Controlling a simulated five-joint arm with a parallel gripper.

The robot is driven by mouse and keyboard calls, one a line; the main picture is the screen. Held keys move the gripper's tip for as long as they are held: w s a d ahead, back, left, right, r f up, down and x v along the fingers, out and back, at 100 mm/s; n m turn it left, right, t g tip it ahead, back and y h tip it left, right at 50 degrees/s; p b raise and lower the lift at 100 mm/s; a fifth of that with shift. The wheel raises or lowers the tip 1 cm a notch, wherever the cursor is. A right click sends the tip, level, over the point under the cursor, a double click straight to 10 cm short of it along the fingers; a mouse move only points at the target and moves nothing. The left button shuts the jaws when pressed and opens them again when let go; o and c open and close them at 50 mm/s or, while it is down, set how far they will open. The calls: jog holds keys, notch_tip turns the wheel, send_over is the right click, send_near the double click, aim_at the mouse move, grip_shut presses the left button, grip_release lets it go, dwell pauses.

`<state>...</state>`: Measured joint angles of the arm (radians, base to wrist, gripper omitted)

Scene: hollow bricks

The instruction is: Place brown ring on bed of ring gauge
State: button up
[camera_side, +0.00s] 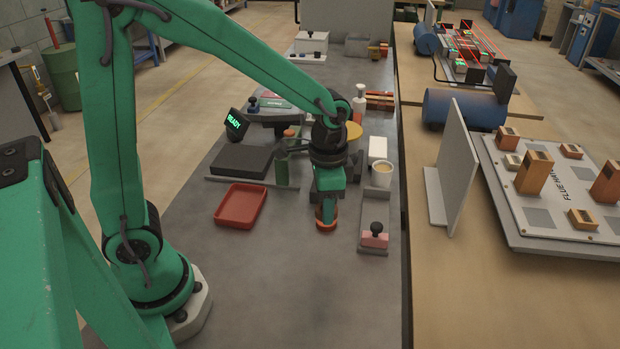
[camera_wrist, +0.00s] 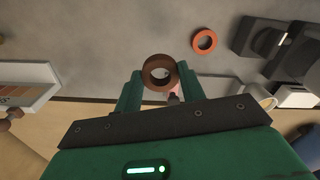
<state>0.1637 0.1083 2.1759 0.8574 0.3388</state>
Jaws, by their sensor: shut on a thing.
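My gripper (camera_side: 327,214) is shut on the brown ring (camera_wrist: 149,77). In the wrist view the ring sits between the two green fingertips, its hole facing the camera. In the side view my gripper points down over the bench, right of the red tray. An orange-brown ring shape shows at the fingertips there. No label marks the ring gauge. A dark flat slab (camera_side: 240,162) lies beside a small screen (camera_side: 236,123) reading READY. A narrow grey bed (camera_side: 373,213) with a pink block and black knob (camera_side: 375,238) lies right of my gripper. I cannot tell which is the gauge.
An orange ring (camera_wrist: 204,41) lies on the bench, apart from my gripper. A red tray (camera_side: 241,206), a green cylinder (camera_side: 282,169) and a cup (camera_side: 382,173) stand around my gripper. The near bench is clear. A white upright panel (camera_side: 455,165) stands on the right-hand table.

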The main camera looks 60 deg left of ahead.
jog(key=w+d, duration=0.7)
jog(key=w, duration=0.4)
jog(key=shift+w+r, duration=0.15)
jog(key=shift+r, duration=0.15)
jog(key=shift+a, duration=0.1)
send_over(375, 211)
notch_tip(375, 211, down, 7)
jog(key=shift+f, duration=2.05)
jog(key=shift+f, duration=0.15)
jog(key=o, duration=0.9)
jog(key=shift+o, duration=0.2)
